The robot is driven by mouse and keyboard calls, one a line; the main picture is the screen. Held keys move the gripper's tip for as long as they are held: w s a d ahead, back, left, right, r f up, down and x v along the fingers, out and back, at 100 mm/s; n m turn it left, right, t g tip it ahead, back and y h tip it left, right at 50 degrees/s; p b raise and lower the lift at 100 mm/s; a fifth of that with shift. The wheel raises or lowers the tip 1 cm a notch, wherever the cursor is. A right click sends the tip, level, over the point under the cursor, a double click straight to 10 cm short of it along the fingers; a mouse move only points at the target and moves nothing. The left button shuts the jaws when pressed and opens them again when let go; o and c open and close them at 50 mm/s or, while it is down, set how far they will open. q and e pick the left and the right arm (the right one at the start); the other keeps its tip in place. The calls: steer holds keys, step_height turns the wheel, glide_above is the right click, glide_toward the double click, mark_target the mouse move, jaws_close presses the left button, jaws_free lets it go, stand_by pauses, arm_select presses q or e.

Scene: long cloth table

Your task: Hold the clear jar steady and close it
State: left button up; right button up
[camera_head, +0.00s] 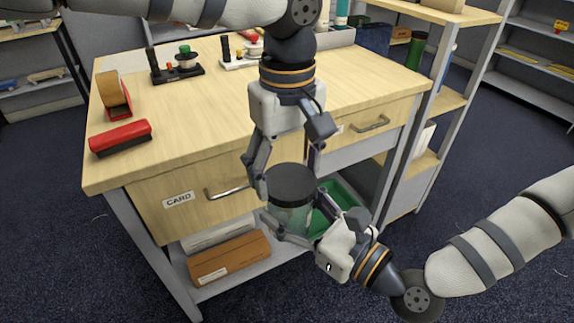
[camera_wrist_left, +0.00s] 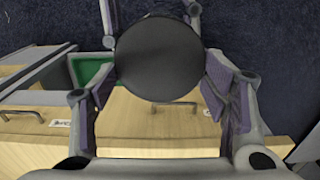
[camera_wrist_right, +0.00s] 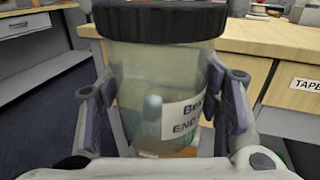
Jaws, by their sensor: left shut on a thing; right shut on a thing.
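The clear jar (camera_head: 290,217) is held upright in front of the wooden desk, with its black lid (camera_head: 292,184) on its mouth. It also shows in the right wrist view (camera_wrist_right: 150,95), where a white label with partly hidden print is on its side. My left gripper (camera_head: 288,182) comes from above and is shut on the lid; the left wrist view shows the round lid top (camera_wrist_left: 157,60) between its fingers. My right gripper (camera_head: 308,226) comes from the lower right and is shut around the jar body. Whether the lid is fully seated cannot be told.
The desk (camera_head: 200,120) stands just behind the jar, its drawer handle (camera_head: 226,192) close to it. A red stapler (camera_head: 120,138) lies on the desk's left. A green bin (camera_head: 345,200) and a cardboard box (camera_head: 229,258) sit below. Dark carpet in front is free.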

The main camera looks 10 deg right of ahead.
arm_select(q)
steer(key=shift+f, duration=0.55)
steer(key=m, duration=0.6)
steer(key=shift+d+f+m, duration=0.1)
steer(key=shift+d+m, duration=0.2)
steer(key=m, duration=0.6)
steer(key=shift+s+d+m, duration=0.1)
steer(key=shift+d+m, duration=0.05)
steer(key=shift+m, duration=0.15)
steer(key=m, duration=0.4)
steer(key=o, duration=0.8)
